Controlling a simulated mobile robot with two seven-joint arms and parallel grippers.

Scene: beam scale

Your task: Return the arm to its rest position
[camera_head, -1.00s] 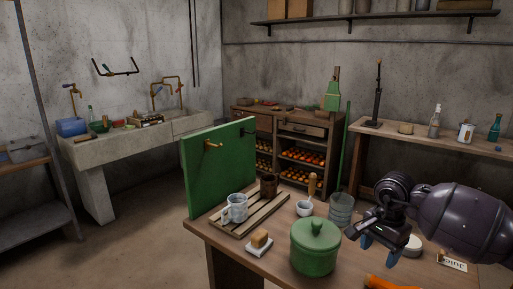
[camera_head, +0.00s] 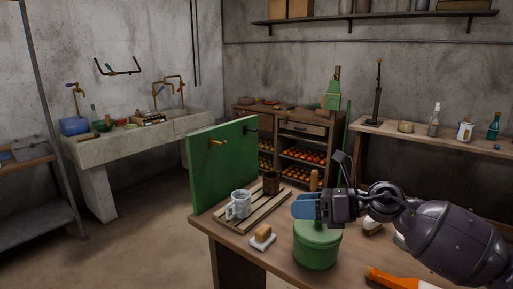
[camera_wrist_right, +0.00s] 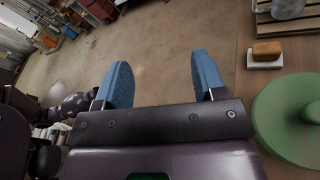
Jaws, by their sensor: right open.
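My right arm (camera_head: 445,235) comes in from the right over the table. Its gripper (camera_head: 303,207) has blue fingers and points left, in front of the top of the green lidded pot (camera_head: 317,247) in the head view. The pot's knob is hidden behind it. In the right wrist view the gripper (camera_wrist_right: 164,75) is open, with nothing between its fingers but floor far below. The pot's green lid (camera_wrist_right: 285,115) shows there at the right, apart from the fingers. My left gripper is not in view.
The wooden table (camera_head: 285,262) holds a slatted rack (camera_head: 262,216) with a glass mug (camera_head: 240,204) and a brown cup (camera_head: 271,183), and a sponge (camera_head: 263,233) on a white dish. An orange-handled thing (camera_head: 395,278) lies at the front. A green board (camera_head: 222,165) stands at the left edge.

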